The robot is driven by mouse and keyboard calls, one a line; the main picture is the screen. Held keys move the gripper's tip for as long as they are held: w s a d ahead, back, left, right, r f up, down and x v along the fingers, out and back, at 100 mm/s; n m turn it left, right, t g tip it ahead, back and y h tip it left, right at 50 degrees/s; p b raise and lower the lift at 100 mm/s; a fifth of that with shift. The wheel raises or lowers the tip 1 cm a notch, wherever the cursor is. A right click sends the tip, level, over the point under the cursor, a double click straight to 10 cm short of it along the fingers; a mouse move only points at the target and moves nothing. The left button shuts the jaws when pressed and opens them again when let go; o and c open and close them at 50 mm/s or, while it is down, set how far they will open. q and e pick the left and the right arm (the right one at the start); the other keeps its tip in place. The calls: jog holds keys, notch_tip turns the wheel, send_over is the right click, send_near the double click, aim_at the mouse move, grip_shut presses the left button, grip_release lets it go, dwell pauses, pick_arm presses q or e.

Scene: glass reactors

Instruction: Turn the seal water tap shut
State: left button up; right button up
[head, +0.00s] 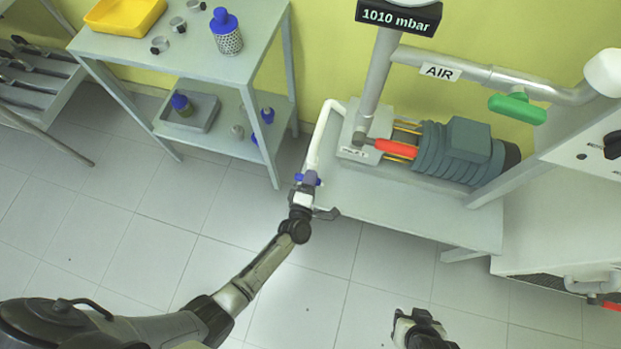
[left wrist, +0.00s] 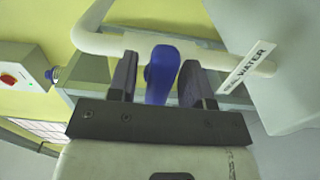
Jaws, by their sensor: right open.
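The seal water tap has a blue handle (head: 307,178) on the white pipe (head: 322,130) at the left end of the pump bench. My left gripper (head: 305,190) is at this handle, and its hand partly hides the tap in the head view. In the left wrist view the blue handle (left wrist: 162,72) stands between the two dark fingers of my left gripper (left wrist: 158,80). The fingers are apart, with a narrow gap showing on the left side. A "WATER" label (left wrist: 247,66) hangs by the pipe. My right gripper (head: 412,318) is open and empty over the floor, low in the head view.
A green handle (head: 517,108) is on the AIR pipe. A shelf cart (head: 180,60) with bottles and a yellow tray (head: 124,14) stands at left. The floor between is free.

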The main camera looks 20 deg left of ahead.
pick_arm(q)
jog(key=shift+o, duration=0.2)
jog(key=shift+s, duration=0.55)
jog(key=s+d+p, duration=0.1)
jog(key=s+p, duration=0.2)
jog(key=s, duration=0.9)
jog(key=shift+s+d, duration=0.2)
jog(key=shift+s, duration=0.15)
